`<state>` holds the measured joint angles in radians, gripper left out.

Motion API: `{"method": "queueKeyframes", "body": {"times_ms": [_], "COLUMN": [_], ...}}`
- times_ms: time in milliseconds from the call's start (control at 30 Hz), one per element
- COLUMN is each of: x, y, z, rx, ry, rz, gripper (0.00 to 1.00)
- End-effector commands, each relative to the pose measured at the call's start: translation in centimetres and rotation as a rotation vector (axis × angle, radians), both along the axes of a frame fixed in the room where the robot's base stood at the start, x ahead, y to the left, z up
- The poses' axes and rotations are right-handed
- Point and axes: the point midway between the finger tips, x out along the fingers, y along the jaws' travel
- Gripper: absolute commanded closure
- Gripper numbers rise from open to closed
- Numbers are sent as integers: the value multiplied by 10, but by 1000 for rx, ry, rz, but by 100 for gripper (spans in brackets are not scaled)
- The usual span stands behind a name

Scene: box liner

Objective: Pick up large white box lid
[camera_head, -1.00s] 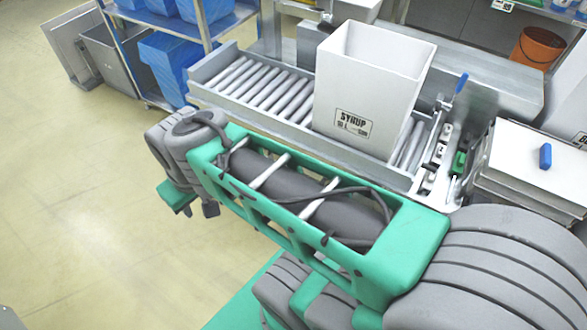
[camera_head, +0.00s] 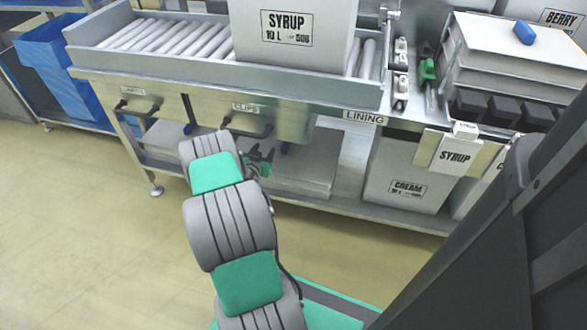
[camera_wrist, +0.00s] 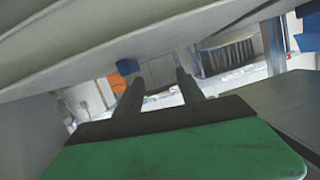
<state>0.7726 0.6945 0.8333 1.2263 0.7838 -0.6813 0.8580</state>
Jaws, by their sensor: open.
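My gripper (camera_head: 262,160) is low at the front of the bench, at the edge of its lower shelf. In the wrist view its two dark fingers (camera_wrist: 160,82) stand apart with nothing seen between them. Another pale slab (camera_head: 165,137) with a blue knob lies further left, partly hidden by my arm. A blue block (camera_wrist: 128,67) shows beyond the fingers in the wrist view. I cannot tell whether the gripper touches anything.
Drawers (camera_head: 252,122) hang under the benchtop, close above my gripper. A white SYRUP box (camera_head: 300,55) stands on the roller conveyor (camera_head: 150,36) above. A CREAM box (camera_head: 408,188) stands to the right on the lower shelf. The floor (camera_head: 90,240) at left is clear.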

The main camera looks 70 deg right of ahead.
Motion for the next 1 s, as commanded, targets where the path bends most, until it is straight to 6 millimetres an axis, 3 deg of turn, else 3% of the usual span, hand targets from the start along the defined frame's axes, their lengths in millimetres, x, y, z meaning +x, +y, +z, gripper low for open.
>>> {"method": "queueKeyframes", "body": {"times_ms": [33,200,667,900,1000], "x": [-18,-39,-38,-36,-36], "y": [-7,-21,-89,-93,-93], "z": [-29,-32,-38,-35,-35], "rx": [-52,-142,-145,-142,-142], "ry": [32,82,84,86,86], "rz": [-9,-12,-15,-12,-12], "gripper": [54,54,54,54,61]}}
